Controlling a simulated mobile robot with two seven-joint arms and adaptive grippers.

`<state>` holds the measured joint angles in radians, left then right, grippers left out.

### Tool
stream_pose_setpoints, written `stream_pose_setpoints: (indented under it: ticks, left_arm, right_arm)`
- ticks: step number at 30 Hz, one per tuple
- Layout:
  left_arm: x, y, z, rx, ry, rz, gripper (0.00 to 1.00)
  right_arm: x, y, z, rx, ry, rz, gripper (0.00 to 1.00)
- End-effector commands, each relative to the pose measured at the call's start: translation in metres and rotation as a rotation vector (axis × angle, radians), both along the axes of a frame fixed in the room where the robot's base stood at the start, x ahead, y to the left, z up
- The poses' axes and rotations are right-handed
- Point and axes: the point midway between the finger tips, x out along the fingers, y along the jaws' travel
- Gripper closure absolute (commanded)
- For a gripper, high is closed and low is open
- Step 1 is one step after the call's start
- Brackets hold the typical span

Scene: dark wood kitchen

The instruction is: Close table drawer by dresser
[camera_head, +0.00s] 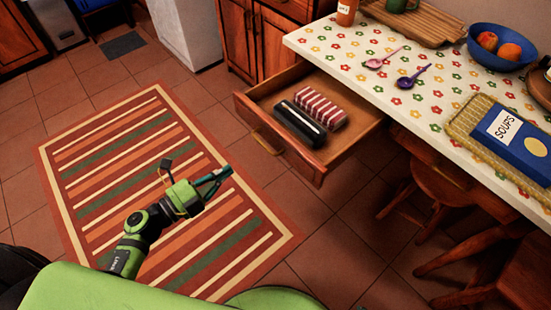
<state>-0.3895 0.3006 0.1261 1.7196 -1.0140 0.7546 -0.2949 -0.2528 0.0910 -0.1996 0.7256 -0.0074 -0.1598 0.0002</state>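The wooden table drawer (284,148) is pulled far out from under the table, with its front facing the lower left. Its curved brass-coloured handle (267,145) is on that front. A black case (299,126) and a red-and-white striped item (320,108) lie inside. My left gripper (222,177), on a green and black arm, is over the rug to the left of the drawer front and apart from the handle. Its fingers point right towards the drawer; their gap is too small to judge. My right gripper is not in view.
The flowered tabletop (345,62) holds spoons, a blue fruit bowl (502,46), a wooden tray and a blue soups book (512,135). Wooden stools (440,185) stand under the table at right. A striped rug (150,180) lies on the open tiled floor at left.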

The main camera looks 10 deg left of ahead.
Motion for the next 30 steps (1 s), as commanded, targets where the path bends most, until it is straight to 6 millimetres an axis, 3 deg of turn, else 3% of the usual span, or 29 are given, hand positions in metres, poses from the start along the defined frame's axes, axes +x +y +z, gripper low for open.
stream_pose_setpoints:
  ticks: [5,21,30]
  left_arm:
    - [0.011,-0.01,0.004,0.01,-0.014,-0.011,1.0]
    - [0.094,-0.075,0.004,0.005,-0.01,-0.007,1.0]
    - [0.11,-0.087,0.002,0.007,-0.008,-0.008,1.0]
  right_arm:
    - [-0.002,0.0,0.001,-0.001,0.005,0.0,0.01]
    - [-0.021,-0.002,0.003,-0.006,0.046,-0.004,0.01]
    - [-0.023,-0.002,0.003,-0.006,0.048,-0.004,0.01]
